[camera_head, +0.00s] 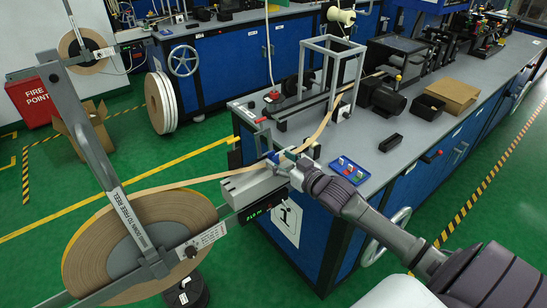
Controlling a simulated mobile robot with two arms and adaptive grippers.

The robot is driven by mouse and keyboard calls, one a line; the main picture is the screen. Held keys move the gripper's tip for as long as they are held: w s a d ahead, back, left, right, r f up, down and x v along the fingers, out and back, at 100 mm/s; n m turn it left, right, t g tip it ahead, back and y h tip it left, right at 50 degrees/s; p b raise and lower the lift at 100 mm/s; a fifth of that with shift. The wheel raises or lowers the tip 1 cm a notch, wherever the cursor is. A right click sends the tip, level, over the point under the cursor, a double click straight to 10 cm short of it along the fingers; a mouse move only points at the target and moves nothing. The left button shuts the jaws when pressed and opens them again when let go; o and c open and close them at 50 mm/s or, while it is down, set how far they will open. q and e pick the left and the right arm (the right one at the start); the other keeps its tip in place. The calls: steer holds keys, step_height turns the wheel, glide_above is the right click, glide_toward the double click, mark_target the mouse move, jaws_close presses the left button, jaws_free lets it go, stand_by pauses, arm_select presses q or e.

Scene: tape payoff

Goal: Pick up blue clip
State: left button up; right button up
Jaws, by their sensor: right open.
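A small blue piece, which looks like the blue clip (272,156), is at the end of the grey guide block (252,186), where the tan tape (205,179) passes. My right gripper (283,158) reaches in from the lower right and is right at the blue piece, with its jaws open. The jaws are small and partly merge with the block and tape, so I cannot tell whether they touch the piece. My left gripper is not in the picture.
A large tape reel (140,235) with a grey arm stands at the left. A small blue tray (334,166) with several coloured pieces lies on the bench (395,160), near my right wrist. Black bins (389,101) and a cardboard box (453,96) stand farther back.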

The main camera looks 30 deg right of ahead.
mark_target(276, 157)
steer(key=w, duration=0.3)
steer(key=shift+w+a+f, duration=0.25)
steer(key=shift+w+a, duration=0.05)
steer(key=shift+a, duration=0.05)
steer(key=shift+c, duration=0.2)
steer(key=c, duration=1.1)
jaws_close()
steer(key=shift+r, duration=0.15)
